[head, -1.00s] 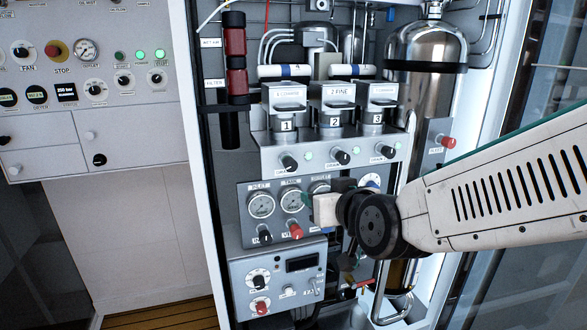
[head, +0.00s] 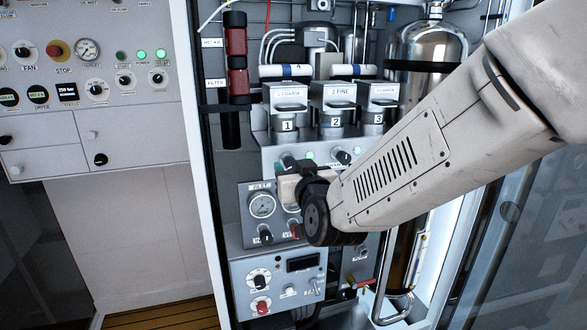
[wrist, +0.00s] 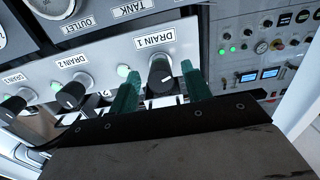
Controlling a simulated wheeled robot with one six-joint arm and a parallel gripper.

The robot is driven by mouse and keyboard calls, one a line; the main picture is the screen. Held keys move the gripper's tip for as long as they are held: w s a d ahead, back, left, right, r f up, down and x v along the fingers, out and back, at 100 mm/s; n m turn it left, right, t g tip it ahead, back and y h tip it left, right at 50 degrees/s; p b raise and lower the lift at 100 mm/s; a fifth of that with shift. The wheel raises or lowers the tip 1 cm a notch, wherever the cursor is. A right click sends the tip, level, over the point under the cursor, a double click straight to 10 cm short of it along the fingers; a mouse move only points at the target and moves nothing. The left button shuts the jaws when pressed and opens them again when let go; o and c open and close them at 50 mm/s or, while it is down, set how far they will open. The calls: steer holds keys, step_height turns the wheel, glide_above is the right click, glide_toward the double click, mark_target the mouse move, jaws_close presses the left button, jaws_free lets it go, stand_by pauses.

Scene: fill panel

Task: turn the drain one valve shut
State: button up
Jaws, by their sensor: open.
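The drain one valve is a black knob (wrist: 160,78) under the label DRAIN 1 in the wrist view. A short white mark shows on its face. My gripper (wrist: 160,70) is open, with one green finger on each side of the knob. I cannot tell whether either finger touches it. In the head view my gripper (head: 287,163) is at the left end of the knob row, below the canister marked 1, and largely hides the drain one knob.
The drain 2 knob (wrist: 70,95) and another drain knob (wrist: 13,106) sit to the left in the wrist view, with lit green lamps beside them. Gauges (head: 262,205) and a lower control box (head: 278,283) lie below the row in the head view.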

steer(key=shift+c, duration=0.3)
steer(key=c, duration=0.9)
